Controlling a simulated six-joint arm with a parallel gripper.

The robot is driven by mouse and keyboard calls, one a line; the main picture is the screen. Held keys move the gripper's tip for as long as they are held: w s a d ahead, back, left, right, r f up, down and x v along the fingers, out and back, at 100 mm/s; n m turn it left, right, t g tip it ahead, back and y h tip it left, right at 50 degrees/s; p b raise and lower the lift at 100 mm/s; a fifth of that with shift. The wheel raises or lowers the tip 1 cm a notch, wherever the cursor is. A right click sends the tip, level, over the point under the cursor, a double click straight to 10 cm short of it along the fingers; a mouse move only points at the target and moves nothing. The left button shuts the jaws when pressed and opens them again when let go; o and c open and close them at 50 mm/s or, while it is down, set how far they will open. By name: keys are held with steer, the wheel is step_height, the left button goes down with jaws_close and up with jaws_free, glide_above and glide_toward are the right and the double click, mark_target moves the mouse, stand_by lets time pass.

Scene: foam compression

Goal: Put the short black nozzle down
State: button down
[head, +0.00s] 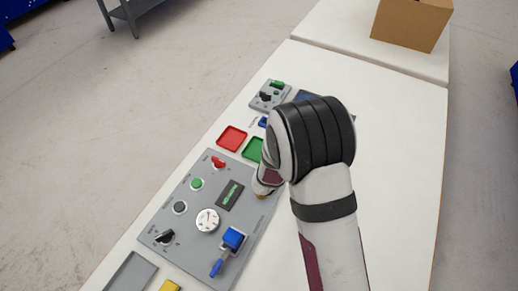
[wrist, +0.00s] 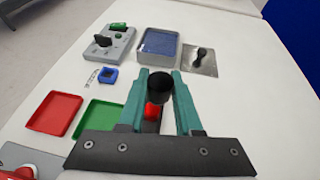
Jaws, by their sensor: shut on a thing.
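In the wrist view my gripper (wrist: 160,76) has its two teal fingers shut on a short black nozzle (wrist: 160,88), seen as a dark round piece between the fingertips. A small red piece (wrist: 152,111) shows just below it between the fingers; I cannot tell whether it is joined to the nozzle. The gap between the nozzle and the white table cannot be judged. In the head view my arm hides the gripper's fingertips and the nozzle.
Beyond the fingers are a grey box with blue filling (wrist: 158,44), a metal plate bearing a black knobbed piece (wrist: 201,58), a small blue socket (wrist: 108,75) and a grey switch box (wrist: 108,48). Red (wrist: 53,112) and green (wrist: 99,122) trays lie left. White table right is clear.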

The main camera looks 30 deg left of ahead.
glide_above(258, 150)
steer(key=f, duration=0.5)
steer(key=shift+d+f, duration=0.35)
steer(key=f, duration=0.4)
steer(key=shift+s+a, duration=0.1)
steer(key=shift+a, duration=0.2)
steer(key=shift+f, duration=0.2)
